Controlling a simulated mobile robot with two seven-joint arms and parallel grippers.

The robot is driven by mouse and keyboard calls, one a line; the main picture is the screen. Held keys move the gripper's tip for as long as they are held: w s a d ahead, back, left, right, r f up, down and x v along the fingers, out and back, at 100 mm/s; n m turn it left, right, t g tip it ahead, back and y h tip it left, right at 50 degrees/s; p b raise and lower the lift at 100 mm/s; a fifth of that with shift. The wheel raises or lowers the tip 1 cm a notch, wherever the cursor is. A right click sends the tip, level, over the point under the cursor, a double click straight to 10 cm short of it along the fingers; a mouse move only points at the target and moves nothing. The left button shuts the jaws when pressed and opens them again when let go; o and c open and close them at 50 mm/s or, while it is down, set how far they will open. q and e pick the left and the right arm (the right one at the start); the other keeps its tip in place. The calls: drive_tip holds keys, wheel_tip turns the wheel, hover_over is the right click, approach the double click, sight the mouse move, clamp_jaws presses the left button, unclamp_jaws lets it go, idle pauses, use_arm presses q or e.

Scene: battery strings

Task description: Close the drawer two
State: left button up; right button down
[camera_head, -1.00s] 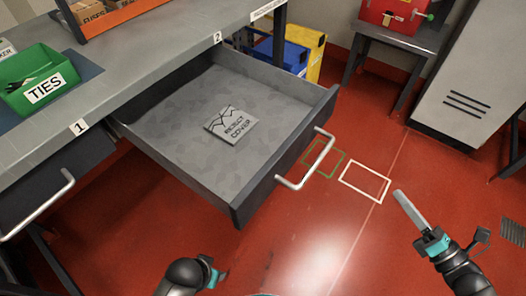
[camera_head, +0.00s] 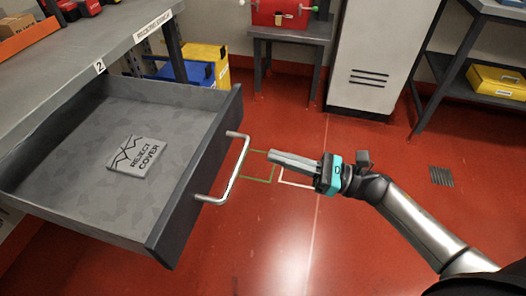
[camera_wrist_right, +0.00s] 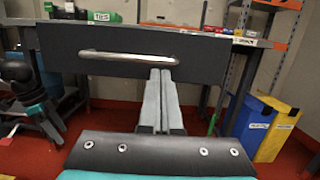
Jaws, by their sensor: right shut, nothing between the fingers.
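Drawer two (camera_head: 190,195) is pulled out from under the workbench, below the label "2" (camera_head: 99,67). A grey plate marked "REJECT COVER" (camera_head: 136,156) lies on its floor. Its silver bar handle (camera_head: 233,170) is on the dark front panel. My right gripper (camera_head: 272,156) is shut and empty, to the right of the handle, with its fingers pointing at the drawer front. In the right wrist view the drawer front (camera_wrist_right: 200,58) and handle (camera_wrist_right: 128,58) lie ahead of the shut fingers (camera_wrist_right: 160,75).
Blue (camera_head: 188,72) and yellow (camera_head: 212,60) bins stand behind the drawer, beside the bench. A grey locker (camera_head: 370,60) and a small table with a red box (camera_head: 283,12) stand at the back. The red floor right of the drawer is mostly clear.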

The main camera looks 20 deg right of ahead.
use_arm(q)
drive_tip(key=shift+w+r, duration=0.3)
drive_tip(key=shift+r, duration=0.2)
use_arm(e)
drive_tip(key=x, duration=0.4)
use_arm(q)
drive_tip(key=shift+s, duration=0.15)
drive_tip(key=shift+f, duration=0.1)
